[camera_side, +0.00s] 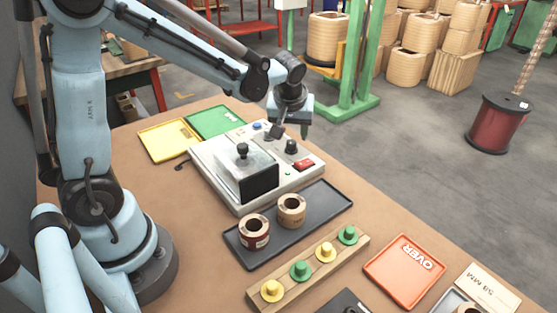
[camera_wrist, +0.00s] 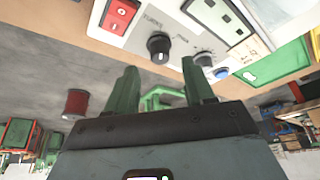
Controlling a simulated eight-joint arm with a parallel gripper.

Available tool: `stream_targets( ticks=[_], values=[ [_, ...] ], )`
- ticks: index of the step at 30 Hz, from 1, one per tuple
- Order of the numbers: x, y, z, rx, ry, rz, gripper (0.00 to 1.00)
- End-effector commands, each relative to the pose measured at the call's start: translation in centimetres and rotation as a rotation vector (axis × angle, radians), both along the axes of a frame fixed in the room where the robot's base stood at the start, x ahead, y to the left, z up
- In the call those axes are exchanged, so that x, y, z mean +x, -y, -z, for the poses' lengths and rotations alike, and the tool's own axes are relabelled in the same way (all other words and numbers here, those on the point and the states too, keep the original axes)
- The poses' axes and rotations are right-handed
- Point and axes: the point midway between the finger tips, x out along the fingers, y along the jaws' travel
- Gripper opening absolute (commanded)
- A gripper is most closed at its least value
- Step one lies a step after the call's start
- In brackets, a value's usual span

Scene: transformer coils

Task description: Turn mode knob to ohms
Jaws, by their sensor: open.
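The tester box (camera_side: 224,180) is light grey and stands on the bench. A black knob (camera_side: 291,146) is on its panel; in the wrist view this knob (camera_wrist: 158,45) has small printed labels around it, one looking like TURNS. A second dark knob (camera_wrist: 204,60) sits to its right there, beside a blue button (camera_wrist: 221,73). Which label the pointer faces is too small to tell. My gripper (camera_side: 290,131) is above the panel's far end, near the knobs. In the wrist view my gripper (camera_wrist: 160,72) is open and empty, its green fingers apart from the labelled knob.
A red switch (camera_side: 304,164) is close to the knob. A clear-covered fixture with a black-handled top (camera_side: 242,151) stands on the box. A dark tray (camera_side: 322,203) with two coils, a wooden peg rail (camera_side: 314,262), a red OVER tray (camera_side: 404,288), and yellow (camera_side: 164,146) and green (camera_side: 215,118) trays lie around.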

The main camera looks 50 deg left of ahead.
Motion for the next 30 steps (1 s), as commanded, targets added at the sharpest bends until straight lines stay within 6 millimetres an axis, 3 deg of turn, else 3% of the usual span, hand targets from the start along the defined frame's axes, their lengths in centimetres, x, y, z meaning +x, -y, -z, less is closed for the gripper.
stream_targets(
  ticks=[9,22,30],
  values=[
    [1.0,-1.0,3.2,0.0,0.0,0.0,0.53],
    [1.1,-1.1,3.8,0.0,0.0,0.001,0.53],
    [1.1,-1.1,3.8,0.0,0.0,0.001,0.13]
  ],
)
